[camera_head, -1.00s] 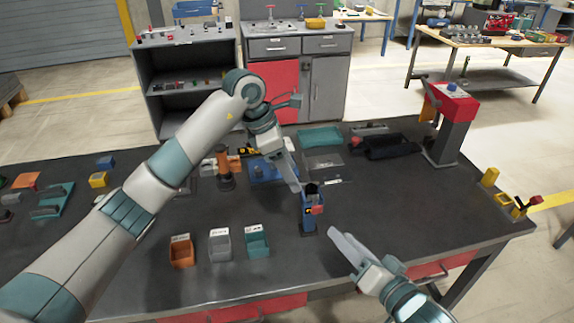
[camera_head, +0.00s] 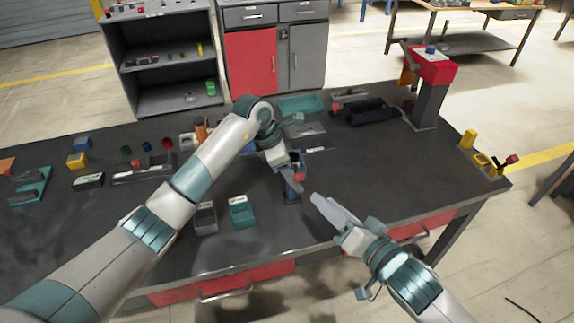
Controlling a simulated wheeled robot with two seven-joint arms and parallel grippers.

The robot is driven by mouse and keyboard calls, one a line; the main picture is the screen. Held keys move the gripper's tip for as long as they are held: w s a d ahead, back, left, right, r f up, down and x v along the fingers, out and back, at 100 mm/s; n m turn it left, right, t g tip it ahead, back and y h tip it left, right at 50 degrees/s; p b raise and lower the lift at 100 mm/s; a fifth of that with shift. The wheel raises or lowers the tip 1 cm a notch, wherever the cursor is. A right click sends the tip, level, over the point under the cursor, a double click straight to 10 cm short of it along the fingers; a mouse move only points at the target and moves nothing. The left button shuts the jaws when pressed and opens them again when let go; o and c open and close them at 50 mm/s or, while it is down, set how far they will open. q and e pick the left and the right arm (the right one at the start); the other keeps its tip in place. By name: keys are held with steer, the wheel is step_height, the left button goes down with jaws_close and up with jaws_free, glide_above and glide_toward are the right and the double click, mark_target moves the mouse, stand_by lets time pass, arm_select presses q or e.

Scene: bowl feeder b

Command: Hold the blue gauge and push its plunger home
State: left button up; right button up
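The blue gauge (camera_head: 300,171) stands upright near the middle of the dark table, with a dark top and a small red part on its side. My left gripper (camera_head: 291,181) reaches down over it from the upper left and covers part of it. I cannot tell whether its fingers touch or grip the gauge. My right gripper (camera_head: 316,198) is just right of and nearer than the gauge, apart from it. Its fingers look together and empty, pointing up and left. The plunger is too small to make out.
A teal bin (camera_head: 242,213) and a grey bin (camera_head: 206,219) stand left of the gauge, near the front edge. A red press (camera_head: 431,66) stands at the back right. Yellow parts (camera_head: 468,139) lie at the right edge. The table right of the gauge is clear.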

arm_select(q)
steer(key=shift+d+f, duration=0.15)
steer(key=shift+f, duration=0.25)
steer(key=c, duration=1.3)
arm_select(e)
jaws_close()
steer(key=a+n+t+h, duration=0.1)
steer(key=a+f+n+t+h, duration=0.1)
steer(key=n, duration=0.1)
steer(key=a+f+n+t+h, duration=0.1)
steer(key=n+t, duration=0.1)
steer(key=shift+w+a+f+h, duration=0.2)
steer(key=shift+w+a+h, duration=0.05)
steer(key=shift+a+h, duration=0.15)
